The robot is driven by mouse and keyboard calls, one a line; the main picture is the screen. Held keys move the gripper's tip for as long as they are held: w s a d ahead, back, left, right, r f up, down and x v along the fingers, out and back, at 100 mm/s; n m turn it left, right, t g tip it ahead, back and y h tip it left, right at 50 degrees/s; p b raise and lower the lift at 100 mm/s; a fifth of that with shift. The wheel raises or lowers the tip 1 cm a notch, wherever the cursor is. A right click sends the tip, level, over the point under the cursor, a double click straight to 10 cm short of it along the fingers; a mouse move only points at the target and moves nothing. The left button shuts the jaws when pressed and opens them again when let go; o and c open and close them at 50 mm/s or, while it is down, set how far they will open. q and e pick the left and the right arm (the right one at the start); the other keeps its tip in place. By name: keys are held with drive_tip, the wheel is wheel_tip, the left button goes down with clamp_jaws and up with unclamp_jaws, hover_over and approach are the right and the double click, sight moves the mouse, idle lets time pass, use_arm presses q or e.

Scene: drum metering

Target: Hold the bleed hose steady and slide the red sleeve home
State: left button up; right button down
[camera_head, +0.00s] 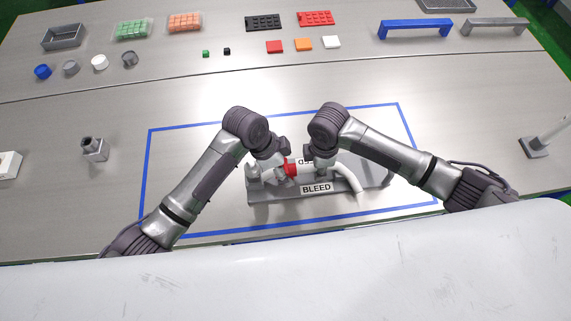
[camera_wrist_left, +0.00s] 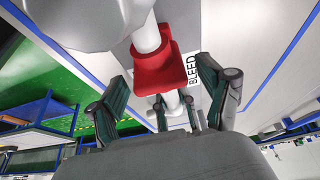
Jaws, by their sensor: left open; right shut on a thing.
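The red sleeve (camera_head: 290,169) sits around a white tube on the grey fixture (camera_head: 284,194) marked BLEED. The white bleed hose (camera_head: 352,181) curves down to the right of it. My left gripper (camera_head: 278,168) is at the left side of the sleeve. In the left wrist view the open fingers of my left gripper (camera_wrist_left: 172,88) stand apart on either side of the red sleeve (camera_wrist_left: 153,70), with no clear grip on it. My right gripper (camera_head: 318,165) is shut on the hose just right of the sleeve; its fingertips are partly hidden.
A blue tape outline (camera_head: 147,175) surrounds the fixture. A grey block part (camera_head: 94,149) stands to the left, and a grey stand (camera_head: 534,147) to the right. Trays, coloured caps and blue and grey bridges (camera_head: 415,27) line the back.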

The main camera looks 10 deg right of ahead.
sight(301, 167)
use_arm(q)
clamp_jaws()
drive_tip(key=shift+d, duration=1.9)
unclamp_jaws()
drive_tip(key=shift+a+r, duration=0.1)
drive_tip(key=v, duration=1.2)
